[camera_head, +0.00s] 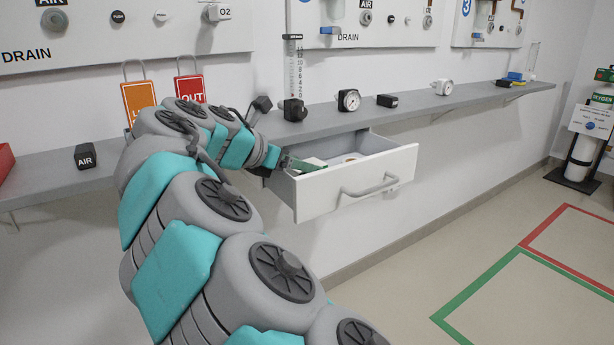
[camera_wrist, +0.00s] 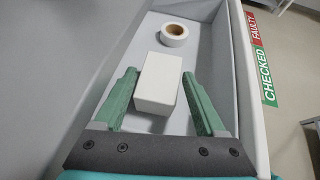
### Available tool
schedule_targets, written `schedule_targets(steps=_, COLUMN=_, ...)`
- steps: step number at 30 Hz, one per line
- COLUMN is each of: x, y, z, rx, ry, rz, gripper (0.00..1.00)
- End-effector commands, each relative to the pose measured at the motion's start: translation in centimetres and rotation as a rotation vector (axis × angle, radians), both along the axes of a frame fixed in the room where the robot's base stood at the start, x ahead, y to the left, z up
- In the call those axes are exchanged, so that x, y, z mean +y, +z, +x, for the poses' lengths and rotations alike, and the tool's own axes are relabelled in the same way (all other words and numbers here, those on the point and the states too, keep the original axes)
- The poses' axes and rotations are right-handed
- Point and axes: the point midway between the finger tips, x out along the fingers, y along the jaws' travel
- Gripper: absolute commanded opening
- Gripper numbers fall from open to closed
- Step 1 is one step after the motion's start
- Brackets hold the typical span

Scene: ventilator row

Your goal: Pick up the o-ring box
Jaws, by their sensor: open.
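A plain white box (camera_wrist: 158,84), which I take to be the o-ring box, sits inside the open drawer (camera_head: 352,184). My gripper (camera_wrist: 159,75) reaches into the drawer with its green fingers open, one on each side of the box. A small gap shows at the right finger; the left finger is very close to the box, and I cannot tell if it touches. In the head view my gripper (camera_head: 296,164) is at the drawer's left end, and the box is mostly hidden there.
A roll of tape (camera_wrist: 174,34) lies in the drawer beyond the box. The drawer walls stand close on both sides. A grey shelf (camera_head: 330,118) runs above the drawer, with a black-knobbed fitting (camera_head: 294,110) and a gauge (camera_head: 349,101) on it.

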Motion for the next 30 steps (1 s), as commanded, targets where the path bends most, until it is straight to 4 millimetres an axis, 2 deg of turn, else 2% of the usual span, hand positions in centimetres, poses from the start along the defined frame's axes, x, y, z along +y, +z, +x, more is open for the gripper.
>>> schedule_targets(steps=4, x=0.05, y=0.06, z=-0.03, rx=0.0, ry=0.001, rz=0.0, gripper=0.73)
schedule_targets(steps=22, x=0.08, y=0.06, z=-0.05, rx=0.0, ry=0.001, rz=0.0, gripper=0.06)
schedule_targets(steps=30, x=0.11, y=0.15, z=-0.04, rx=0.0, ry=0.001, rz=0.0, gripper=0.06)
